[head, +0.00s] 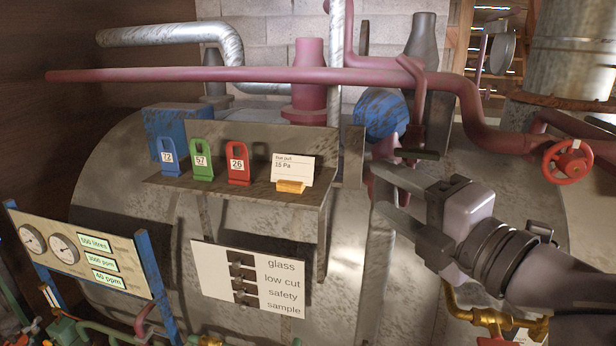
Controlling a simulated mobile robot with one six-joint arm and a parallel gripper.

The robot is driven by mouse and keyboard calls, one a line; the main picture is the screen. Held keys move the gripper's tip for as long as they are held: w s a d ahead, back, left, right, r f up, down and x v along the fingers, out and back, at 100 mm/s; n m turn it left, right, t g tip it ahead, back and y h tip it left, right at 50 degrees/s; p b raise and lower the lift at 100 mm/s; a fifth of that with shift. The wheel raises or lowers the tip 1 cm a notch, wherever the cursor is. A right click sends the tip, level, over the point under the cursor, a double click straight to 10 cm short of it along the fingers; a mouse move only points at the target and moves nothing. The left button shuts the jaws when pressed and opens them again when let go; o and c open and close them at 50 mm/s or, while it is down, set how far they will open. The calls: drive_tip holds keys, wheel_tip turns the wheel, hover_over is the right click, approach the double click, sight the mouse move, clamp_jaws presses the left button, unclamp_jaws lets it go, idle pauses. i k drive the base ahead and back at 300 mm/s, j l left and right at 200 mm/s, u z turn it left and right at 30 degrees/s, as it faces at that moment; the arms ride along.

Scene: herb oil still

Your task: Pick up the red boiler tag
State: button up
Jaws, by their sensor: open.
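The red boiler tag (239,165), marked 26, stands upright on a small grey metal shelf (222,197) fixed in front of the boiler. A green tag (203,161) marked 57 and a blue tag (170,158) marked 72 stand to its left. My gripper (378,190) is open and empty, to the right of the shelf, with its fingers pointing left. It is well apart from the red tag. Nothing hides the front of the red tag.
A white card (292,170) in a brass holder (289,187) stands on the shelf between the red tag and my gripper. A label board (251,279) hangs below. A gauge panel (80,250) stands at lower left. A pink pipe (230,75) crosses above. A red valve wheel (568,161) is at right.

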sight(237, 167)
drive_tip(key=u, duration=0.95)
drive_tip(key=i+j+u, duration=0.2)
drive_tip(key=i+j, duration=0.2)
drive_tip(key=i+j+u, duration=0.15)
drive_tip(key=i+j, duration=0.15)
drive_tip(key=i, duration=0.15)
